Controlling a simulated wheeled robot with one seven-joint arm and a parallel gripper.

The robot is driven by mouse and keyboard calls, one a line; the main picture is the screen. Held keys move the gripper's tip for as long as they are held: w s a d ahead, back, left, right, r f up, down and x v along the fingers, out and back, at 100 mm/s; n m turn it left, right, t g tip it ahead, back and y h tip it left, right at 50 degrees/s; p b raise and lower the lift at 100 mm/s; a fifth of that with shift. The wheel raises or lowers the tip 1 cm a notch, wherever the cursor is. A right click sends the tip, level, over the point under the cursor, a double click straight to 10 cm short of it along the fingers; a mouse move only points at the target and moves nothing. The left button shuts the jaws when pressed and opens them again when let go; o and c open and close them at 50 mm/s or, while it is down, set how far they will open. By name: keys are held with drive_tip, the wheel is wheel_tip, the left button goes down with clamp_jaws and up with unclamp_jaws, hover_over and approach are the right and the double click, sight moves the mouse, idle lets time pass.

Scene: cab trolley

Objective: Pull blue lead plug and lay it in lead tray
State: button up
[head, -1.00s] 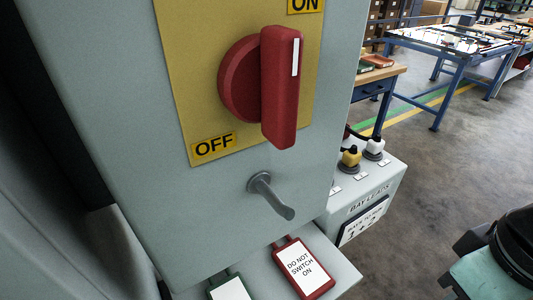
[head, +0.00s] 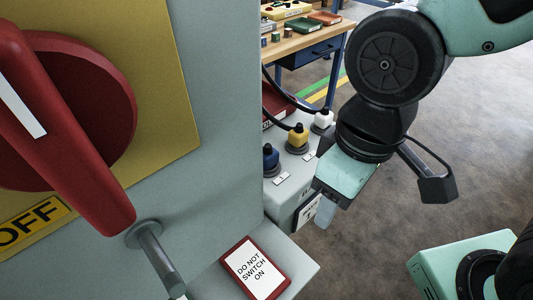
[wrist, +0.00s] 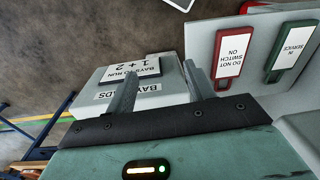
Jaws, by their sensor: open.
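The blue lead plug (head: 271,158) stands upright in the bay leads box (head: 283,204), beside the grey cabinet. A yellow plug (head: 298,138) and a white plug (head: 322,120) stand behind it in a row, with dark cables. My gripper (head: 326,212) is open and empty, in front and to the right of the plugs, apart from them. In the wrist view its two fingers (wrist: 160,88) show in front of the box's label face, which reads "BAYS TO RUN 1 + 2"; no plugs show there. I cannot tell which thing is the lead tray.
A red rotary switch (head: 75,120) and a grey handle (head: 155,258) stick out from the cabinet. A red "DO NOT SWITCH ON" tag (head: 255,270) lies on the ledge below. A red object (head: 272,118) sits behind the plugs. A workbench (head: 300,42) stands beyond; open floor is at right.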

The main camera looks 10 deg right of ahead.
drive_tip(key=w+a+r+n+p, duration=0.35)
drive_tip(key=r+n+p, duration=0.2)
drive_tip(key=p, duration=0.35)
wheel_tip(320, 180, up, 3)
drive_tip(key=n+p, duration=1.2)
drive_tip(key=p, duration=0.6)
hover_over(268, 151)
drive_tip(key=shift+m+h, duration=0.25)
drive_tip(key=shift+h, duration=0.05)
drive_tip(key=shift+f+b, duration=0.1)
drive_tip(key=shift+b, duration=0.2)
drive_tip(key=shift+f, duration=0.15)
wheel_tip(268, 151, down, 9)
drive_tip(key=b, duration=0.7)
drive_tip(key=shift+r, duration=0.2)
